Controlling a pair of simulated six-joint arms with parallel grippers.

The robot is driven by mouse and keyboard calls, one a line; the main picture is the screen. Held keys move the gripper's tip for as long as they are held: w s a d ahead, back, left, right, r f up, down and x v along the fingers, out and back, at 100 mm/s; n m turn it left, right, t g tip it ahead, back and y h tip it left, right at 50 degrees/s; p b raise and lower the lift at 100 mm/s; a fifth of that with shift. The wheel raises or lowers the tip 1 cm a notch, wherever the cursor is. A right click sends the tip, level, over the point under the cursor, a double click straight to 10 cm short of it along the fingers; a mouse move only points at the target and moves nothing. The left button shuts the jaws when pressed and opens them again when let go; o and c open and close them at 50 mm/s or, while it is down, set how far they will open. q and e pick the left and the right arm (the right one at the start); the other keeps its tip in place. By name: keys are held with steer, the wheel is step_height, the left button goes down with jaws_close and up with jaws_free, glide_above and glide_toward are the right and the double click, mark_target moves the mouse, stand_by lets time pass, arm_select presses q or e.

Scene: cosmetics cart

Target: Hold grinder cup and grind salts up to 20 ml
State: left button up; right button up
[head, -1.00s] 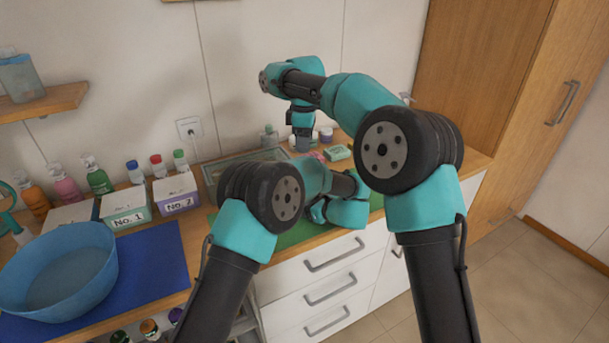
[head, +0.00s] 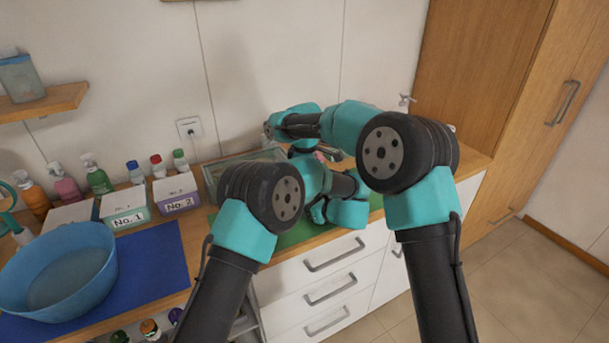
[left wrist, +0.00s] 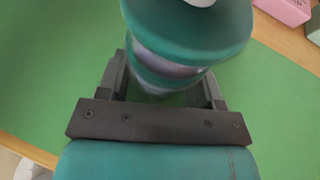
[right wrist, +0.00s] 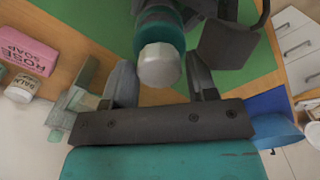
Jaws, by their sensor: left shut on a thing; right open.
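The grinder cup (left wrist: 185,35) is teal with a pale band and a flared top. In the left wrist view my left gripper (left wrist: 165,75) is shut around its body above the green mat (left wrist: 50,70). In the right wrist view the cup's round light-grey top knob (right wrist: 160,65) lies between the fingers of my open right gripper (right wrist: 160,70). One finger is on each side of the knob with gaps showing. The cup is hidden behind my arms in the head view. No salt or scale marking can be seen.
A pink rose soap box (right wrist: 27,50) and a small white jar (right wrist: 22,88) are beside the right gripper. A glass tray (head: 212,170) stands behind my arms. Boxes No. 1 (head: 128,218) and No. 2 (head: 180,203), spray bottles and a blue basin (head: 60,270) are at left.

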steer(key=shift+c, duration=0.4)
steer(key=c, duration=0.6)
steer(key=shift+m, duration=0.3)
steer(key=m, duration=0.4)
steer(key=shift+w, duration=0.1)
steer(key=m, duration=0.5)
steer(key=shift+d, duration=0.1)
steer(key=shift+m, duration=0.3)
steer(key=o, duration=0.7)
